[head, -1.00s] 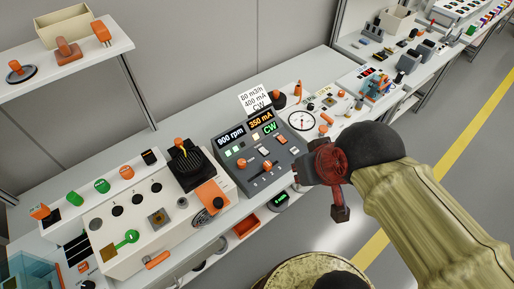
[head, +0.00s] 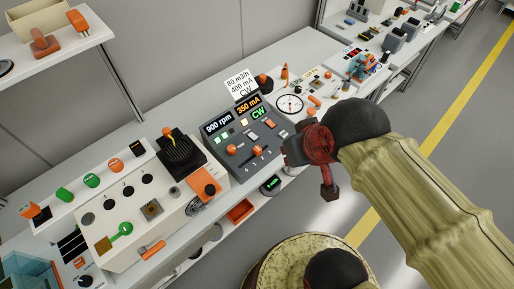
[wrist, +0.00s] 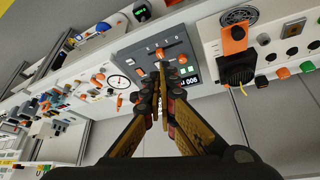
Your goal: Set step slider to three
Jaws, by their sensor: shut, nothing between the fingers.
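The dark grey control panel (head: 268,146) stands on the bench in the head view, with displays reading 900 rpm, 350 mA and CW. An orange handle (head: 257,153) near its lower middle looks like the step slider; its scale is too small to read. Another orange knob (head: 231,149) sits to its left. In the wrist view the panel (wrist: 133,47) is behind my fingers, with orange knobs (wrist: 160,53) just beyond the tips. My gripper (head: 292,150) is shut and empty, to the right of the panel in the head view.
A white card (head: 240,83) reading 80 m3/h, 400 mA, CW stands behind the panel. A white console (head: 128,205) with buttons and a black lever unit (head: 180,150) is to the left. A round gauge (head: 290,104) is to the right. An orange tray (head: 240,210) sits below.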

